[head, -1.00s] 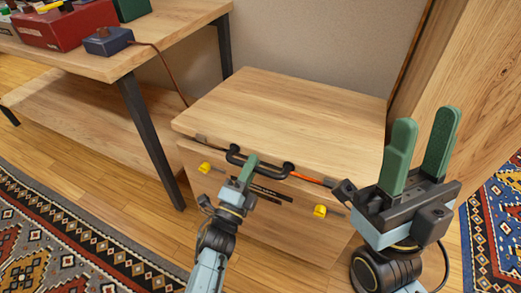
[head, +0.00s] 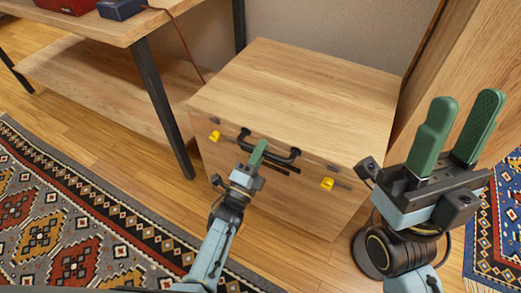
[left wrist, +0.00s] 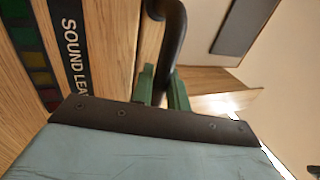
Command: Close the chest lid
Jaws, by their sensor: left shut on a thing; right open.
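The wooden chest (head: 320,215) stands on the floor in the middle of the head view. Its lid (head: 300,95) lies flat on top, and no gap shows along the front edge. A black bar handle (head: 288,161) is on the lid's front. My left gripper (head: 257,153) is shut on this handle; its green fingers sit on either side of the handle in the left wrist view (left wrist: 172,40). My right gripper (head: 457,130) is open and empty, held up to the right of the chest. Part of the chest front is hidden behind my left gripper.
Yellow latches (head: 327,183) sit on the chest front. A wooden table (head: 110,25) with a dark leg stands close on the left, with a blue box (head: 120,8) on it. A wooden panel (head: 465,60) rises on the right. Patterned rugs (head: 60,220) lie on the floor.

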